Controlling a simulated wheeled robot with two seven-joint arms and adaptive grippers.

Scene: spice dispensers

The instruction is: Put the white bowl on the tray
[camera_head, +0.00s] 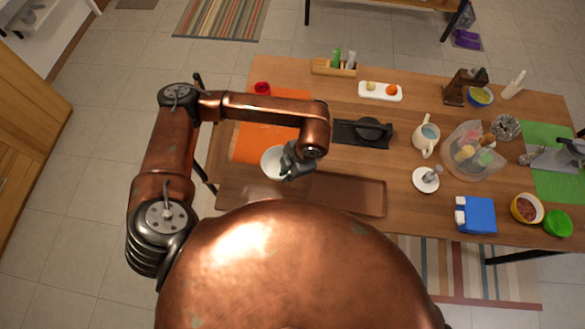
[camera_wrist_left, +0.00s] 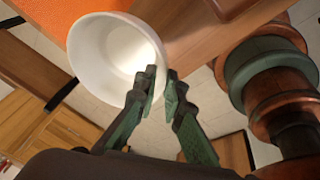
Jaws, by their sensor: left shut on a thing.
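The white bowl (camera_head: 271,161) is upright or nearly so, in front of the orange mat and the tray's left part in the head view. My left gripper (camera_head: 288,166) is shut on its right rim. In the left wrist view the bowl (camera_wrist_left: 100,55) is held at its rim between the green fingertips (camera_wrist_left: 161,82), and it looks empty. The brown tray (camera_head: 350,195) lies along the table's near edge, partly hidden by my body and gripper. A corner of it shows at the top of the left wrist view (camera_wrist_left: 228,8). My right gripper is in neither view.
An orange mat (camera_head: 250,143) lies behind the bowl, with a red cup (camera_head: 262,88) at its far edge. A black stand (camera_head: 350,133) is behind the tray. A white saucer (camera_head: 425,185) and blue box (camera_head: 477,215) are to the right. The tray's right part is bare.

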